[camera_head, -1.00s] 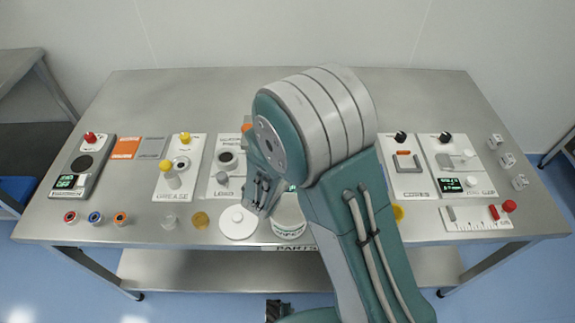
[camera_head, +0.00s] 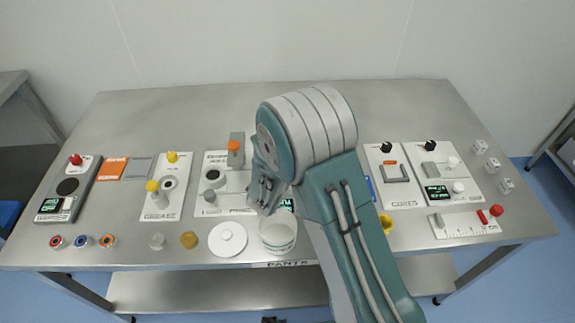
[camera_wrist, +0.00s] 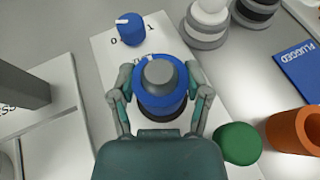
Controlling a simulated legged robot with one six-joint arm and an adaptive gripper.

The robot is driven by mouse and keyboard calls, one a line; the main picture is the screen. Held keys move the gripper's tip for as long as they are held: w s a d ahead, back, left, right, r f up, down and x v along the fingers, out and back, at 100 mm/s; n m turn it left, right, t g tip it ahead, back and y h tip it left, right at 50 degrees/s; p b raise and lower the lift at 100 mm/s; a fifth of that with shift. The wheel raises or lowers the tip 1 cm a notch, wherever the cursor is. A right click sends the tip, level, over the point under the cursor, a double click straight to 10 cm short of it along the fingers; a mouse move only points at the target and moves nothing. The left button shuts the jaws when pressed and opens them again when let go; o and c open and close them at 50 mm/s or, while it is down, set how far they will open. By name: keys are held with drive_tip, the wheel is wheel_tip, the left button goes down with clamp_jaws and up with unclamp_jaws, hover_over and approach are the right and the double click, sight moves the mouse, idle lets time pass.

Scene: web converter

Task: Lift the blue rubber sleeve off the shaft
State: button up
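The blue rubber sleeve (camera_wrist: 162,105) is a thick blue ring in the wrist view, seen from above. It is around the grey shaft (camera_wrist: 160,73), whose rounded top shows in its middle. My gripper (camera_wrist: 162,78) has its two fingers spread to the left and right of the sleeve. Their inner faces are very close to its sides; I cannot tell whether they touch. The sleeve's lower end is partly hidden by my gripper's palm. In the head view my gripper (camera_head: 262,192) shows side-on over the bench, and my arm hides the sleeve and shaft.
In the wrist view, a blue knob (camera_wrist: 130,30) stands beyond the sleeve. A green round part (camera_wrist: 238,143) and an orange ring (camera_wrist: 295,130) lie close right. A white stacked part (camera_wrist: 207,20) stands upper right. A white jar (camera_head: 277,233) and lid (camera_head: 227,239) stand at the bench's front.

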drive_tip(key=o, duration=0.3)
drive_tip(key=c, duration=0.5)
drive_tip(key=shift+r, duration=2.45)
drive_tip(key=shift+r, duration=1.4)
drive_tip(key=shift+r, duration=2)
